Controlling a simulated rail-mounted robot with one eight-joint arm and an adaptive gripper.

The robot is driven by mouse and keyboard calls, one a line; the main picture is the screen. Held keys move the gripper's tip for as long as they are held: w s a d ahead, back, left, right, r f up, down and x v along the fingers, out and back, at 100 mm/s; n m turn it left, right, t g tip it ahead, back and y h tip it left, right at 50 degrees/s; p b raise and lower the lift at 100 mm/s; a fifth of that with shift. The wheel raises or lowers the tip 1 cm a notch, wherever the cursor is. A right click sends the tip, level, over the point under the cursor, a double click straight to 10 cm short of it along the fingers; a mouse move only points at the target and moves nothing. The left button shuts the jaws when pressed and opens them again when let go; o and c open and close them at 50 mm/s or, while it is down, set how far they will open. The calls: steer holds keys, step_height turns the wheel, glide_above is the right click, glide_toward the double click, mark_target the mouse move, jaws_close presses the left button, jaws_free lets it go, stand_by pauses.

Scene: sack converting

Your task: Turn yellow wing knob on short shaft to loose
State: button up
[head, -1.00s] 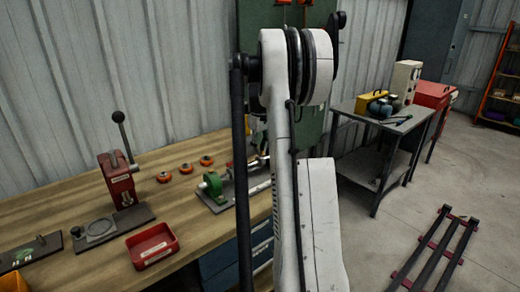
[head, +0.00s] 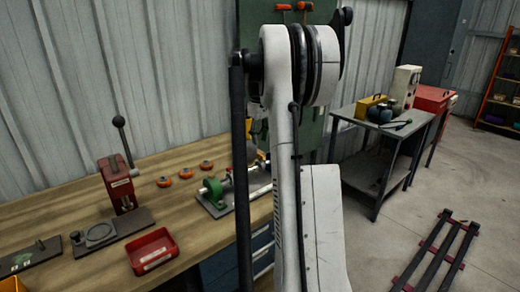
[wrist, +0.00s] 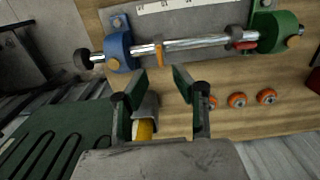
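A metal shaft (wrist: 195,43) runs between a blue bearing block (wrist: 118,47) and a green bearing block (wrist: 273,30) in the wrist view. A small yellow-orange piece (wrist: 161,54) stands upright on the shaft near the blue block. It looks like the wing knob, but its wings are too small to make out. My gripper (wrist: 152,88) is open and empty, its fingers apart below the shaft in the picture and not touching it. In the head view, the green block (head: 212,188) shows on the bench, while my arm hides my gripper and part of the fixture.
A red piece (wrist: 240,42) sits on the shaft near the green block. Several orange rings (wrist: 237,100) lie on the bench. A grey and yellow object (wrist: 146,128) shows between my fingers, lower in the picture. A red press (head: 118,183) and red tray (head: 152,251) stand at left.

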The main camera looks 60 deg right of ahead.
mark_target(260, 155)
steer(key=shift+r, duration=2.65)
steer(key=shift+a, duration=0.1)
steer(key=w+a+r+n+t+h, duration=0.1)
steer(key=a+r+t, duration=0.15)
steer(key=a, duration=1.45)
steer(key=w+a+r+t, duration=0.1)
steer(key=a+r, duration=0.2)
steer(key=a, duration=1.3)
steer(key=s+a+f+t, duration=0.1)
steer(key=s+a+f, duration=0.2)
steer(key=s+a, duration=0.2)
steer(key=s+a+f+n+t, duration=0.1)
steer(key=s+a+f, duration=0.2)
steer(key=a, duration=0.8)
steer(key=s+a+f+n+t+y, duration=0.1)
steer(key=s+a+f, duration=0.3)
steer(key=s+a, duration=0.4)
steer(key=shift+a, duration=0.2)
steer(key=shift+t, duration=0.35)
